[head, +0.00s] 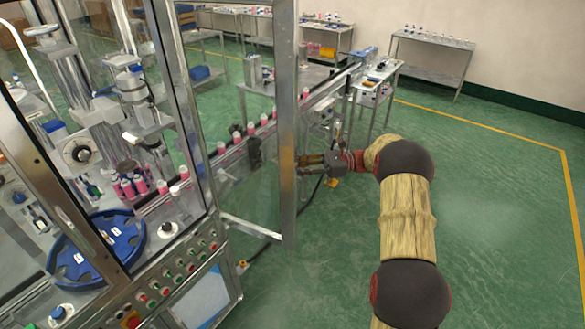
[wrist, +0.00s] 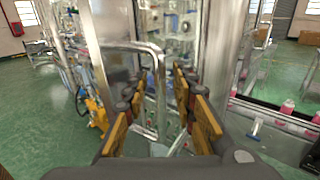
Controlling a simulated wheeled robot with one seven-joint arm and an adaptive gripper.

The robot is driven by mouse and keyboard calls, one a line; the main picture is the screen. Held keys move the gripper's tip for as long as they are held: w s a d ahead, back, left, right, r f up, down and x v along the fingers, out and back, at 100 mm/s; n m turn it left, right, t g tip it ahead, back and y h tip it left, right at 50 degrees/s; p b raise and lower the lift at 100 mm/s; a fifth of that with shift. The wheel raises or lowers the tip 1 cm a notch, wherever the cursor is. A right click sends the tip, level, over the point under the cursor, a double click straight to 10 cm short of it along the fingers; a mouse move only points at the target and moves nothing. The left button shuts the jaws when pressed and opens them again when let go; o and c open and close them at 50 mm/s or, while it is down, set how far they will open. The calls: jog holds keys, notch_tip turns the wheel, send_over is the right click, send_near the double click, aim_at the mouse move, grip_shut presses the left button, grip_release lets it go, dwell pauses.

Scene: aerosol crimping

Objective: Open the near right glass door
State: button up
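The near right glass door (head: 288,110) has a metal frame and stands swung out from the right side of the machine cabinet in the head view. Its bottom rail (head: 250,227) juts out past the cabinet corner. My gripper (head: 308,160) is at the door's outer upright, partly hidden by it. In the wrist view the bent metal door handle (wrist: 159,95) rises between the fingers of my gripper (wrist: 158,95). The fingers are apart, one on each side of the bar, with visible gaps. I see no clear contact with the handle.
A conveyor with pink bottles (head: 237,137) runs behind the door glass. The control panel (head: 165,285) and blue round tray (head: 130,245) are at the left. Work tables (head: 385,72) stand behind. Green floor (head: 500,220) is clear at the right.

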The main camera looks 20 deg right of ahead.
jog(key=v, duration=1.2)
notch_tip(320, 180, down, 9)
jog(key=n+h, duration=0.1)
jog(key=h, duration=0.2)
jog(key=s+a+f+n+g+h+b, duration=0.1)
jog(key=s+a+f+n+g+h, duration=0.3)
jog(key=s, duration=0.4)
jog(key=s+a+r+n+t+h+b, duration=0.1)
jog(key=s+a+n+h+b, duration=0.4)
jog(key=s, duration=0.9)
jog(key=s+a+n+t+h+b, duration=0.3)
jog(key=s+a+n+h+b, duration=0.2)
jog(key=s+a+n+b, duration=0.6)
jog(key=s+a+b, duration=0.3)
jog(key=shift+a+r+t, duration=0.3)
jog(key=shift+a+r, duration=0.1)
